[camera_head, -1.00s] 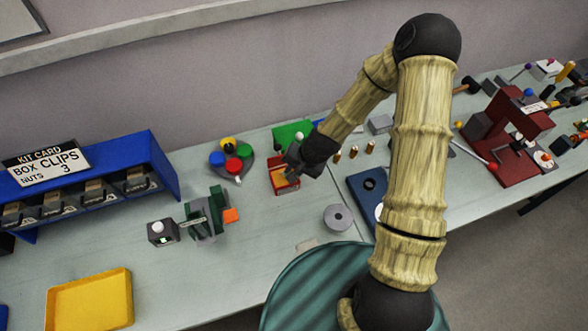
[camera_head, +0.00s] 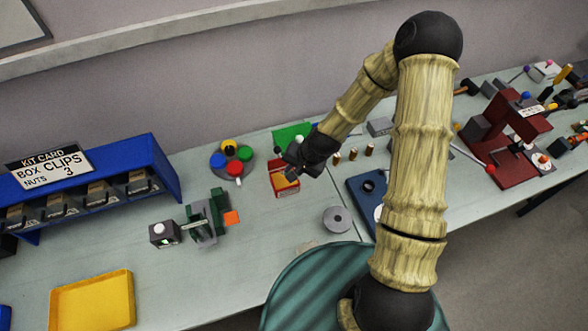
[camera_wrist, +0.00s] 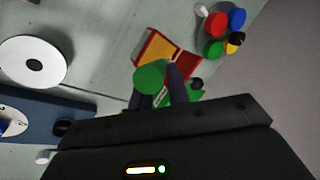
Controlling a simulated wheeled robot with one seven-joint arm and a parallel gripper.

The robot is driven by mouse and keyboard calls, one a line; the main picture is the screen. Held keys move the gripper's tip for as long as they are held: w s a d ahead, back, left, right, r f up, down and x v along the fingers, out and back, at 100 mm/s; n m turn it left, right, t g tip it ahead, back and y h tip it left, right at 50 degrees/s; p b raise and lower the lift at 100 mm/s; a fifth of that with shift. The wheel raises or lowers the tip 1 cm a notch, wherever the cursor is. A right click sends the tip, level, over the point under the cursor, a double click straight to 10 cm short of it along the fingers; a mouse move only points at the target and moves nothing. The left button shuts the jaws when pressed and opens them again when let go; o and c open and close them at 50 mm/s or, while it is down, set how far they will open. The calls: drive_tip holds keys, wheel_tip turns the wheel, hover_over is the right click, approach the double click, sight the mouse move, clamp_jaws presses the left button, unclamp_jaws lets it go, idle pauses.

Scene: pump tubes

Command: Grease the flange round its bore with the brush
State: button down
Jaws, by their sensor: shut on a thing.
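The flange (camera_head: 338,219), a grey disc with a dark bore at its middle, lies flat on the bench, in front and to the right of my gripper. It shows in the wrist view (camera_wrist: 33,62) at the left as a pale disc. My gripper (camera_head: 291,165) is over a small red box with yellow inside (camera_head: 284,181), clear of the flange. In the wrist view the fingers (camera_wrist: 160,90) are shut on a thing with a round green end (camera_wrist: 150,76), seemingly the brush. Its bristles are hidden. The red and yellow box (camera_wrist: 158,47) lies beyond it.
A blue block (camera_head: 366,188) with a dark hole stands right of the flange. Several brass pegs (camera_head: 353,155) stand behind it. A round holder with coloured knobs (camera_head: 232,158) and a green fixture (camera_head: 205,220) stand left. The bench left of the flange is mostly clear.

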drive_tip(key=shift+r+p, duration=1.6)
drive_tip(key=shift+r, duration=1)
drive_tip(key=shift+f, duration=0.15)
